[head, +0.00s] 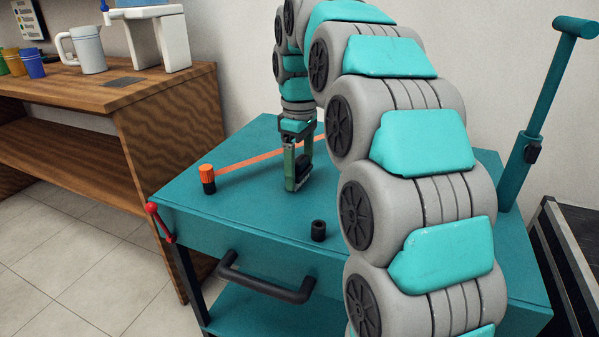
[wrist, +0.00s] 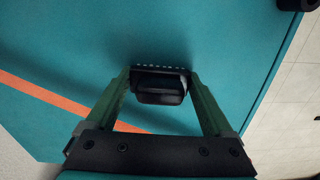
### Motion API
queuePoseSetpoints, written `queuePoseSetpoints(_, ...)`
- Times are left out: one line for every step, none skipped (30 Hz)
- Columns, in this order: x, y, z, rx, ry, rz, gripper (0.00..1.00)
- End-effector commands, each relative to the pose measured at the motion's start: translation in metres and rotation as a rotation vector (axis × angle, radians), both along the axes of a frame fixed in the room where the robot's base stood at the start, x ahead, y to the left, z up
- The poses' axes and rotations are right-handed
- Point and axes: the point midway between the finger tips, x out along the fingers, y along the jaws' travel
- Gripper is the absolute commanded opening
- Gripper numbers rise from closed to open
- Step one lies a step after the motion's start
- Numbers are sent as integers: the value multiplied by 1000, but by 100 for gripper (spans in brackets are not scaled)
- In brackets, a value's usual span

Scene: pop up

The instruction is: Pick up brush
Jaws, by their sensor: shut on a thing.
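My gripper (head: 298,182) points down over the teal cart top, with its green fingers close to the surface. In the wrist view, my gripper (wrist: 160,74) is shut on a dark object, which I take to be the brush (wrist: 160,90). It is black and blocky, with a row of small pale dots along its far edge. It sits between the two fingertips.
The teal cart top (head: 262,213) carries an orange-and-black cylinder (head: 207,179), a small black cylinder (head: 318,231) and an orange stripe (head: 255,157). A wooden bench (head: 165,95) with a jug (head: 88,50) and cups stands left. The cart's teal post (head: 545,95) rises right.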

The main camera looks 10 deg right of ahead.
Motion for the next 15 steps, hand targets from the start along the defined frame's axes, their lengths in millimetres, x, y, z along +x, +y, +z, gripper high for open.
queuePoseSetpoints(0,0,0,0,0,0,30)
queuePoseSetpoints(0,0,0,0,0,0,30)
queuePoseSetpoints(0,0,0,0,0,0,30)
queuePoseSetpoints(0,0,0,0,0,0,30)
queuePoseSetpoints(0,0,0,0,0,0,30)
queuePoseSetpoints(0,0,1,-1,-1,0,30)
queuePoseSetpoints(0,0,2,0,-1,0,30)
queuePoseSetpoints(1,0,2,0,-1,0,30)
queuePoseSetpoints(1,0,4,0,-3,0,30)
queuePoseSetpoints(1,0,5,0,-4,0,30)
queuePoseSetpoints(1,0,7,0,-4,0,30)
queuePoseSetpoints(1,0,9,0,-4,0,30)
queuePoseSetpoints(1,0,10,0,-4,0,30)
queuePoseSetpoints(1,0,12,0,-3,0,30)
queuePoseSetpoints(1,0,14,0,-1,0,30)
